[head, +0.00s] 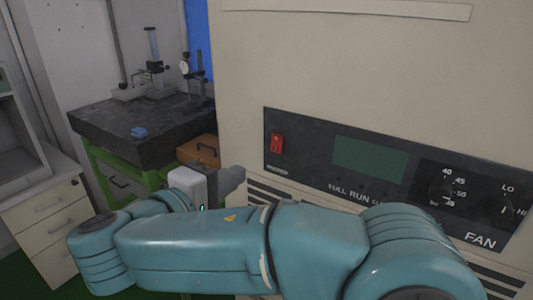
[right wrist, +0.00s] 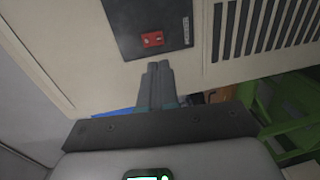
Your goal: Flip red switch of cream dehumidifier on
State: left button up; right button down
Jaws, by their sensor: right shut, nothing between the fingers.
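The cream dehumidifier (head: 340,60) fills the right half of the head view. Its dark control panel (head: 310,165) carries the red switch (head: 276,143) at its left end. In the right wrist view the red switch (right wrist: 152,39) sits near the panel's edge, just beyond the fingertips. My right gripper (head: 240,173) is below and left of the switch in the head view, apart from it. In the right wrist view its fingers (right wrist: 159,66) are closed together with nothing between them, pointing toward the switch. My left gripper is not in view.
Vent slots (head: 262,190) lie below the panel. A dark granite plate (head: 140,125) on a green stand (head: 110,170) with a dial gauge stands at the left. An orange-brown case (head: 200,151) is beside it. A drawer cabinet (head: 45,215) is at far left.

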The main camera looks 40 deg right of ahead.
aim_at(276, 152)
jog(key=p+x, duration=0.2)
jog(key=x, duration=0.9)
jog(key=shift+w+d+f+p, duration=0.1)
jog(key=shift+w+d+p, duration=0.1)
jog(key=shift+w+p, duration=0.1)
jog(key=shift+s, duration=0.1)
jog(key=shift+d+f+b, duration=0.1)
jog(key=shift+f+b, duration=0.05)
jog(key=shift+b, duration=0.15)
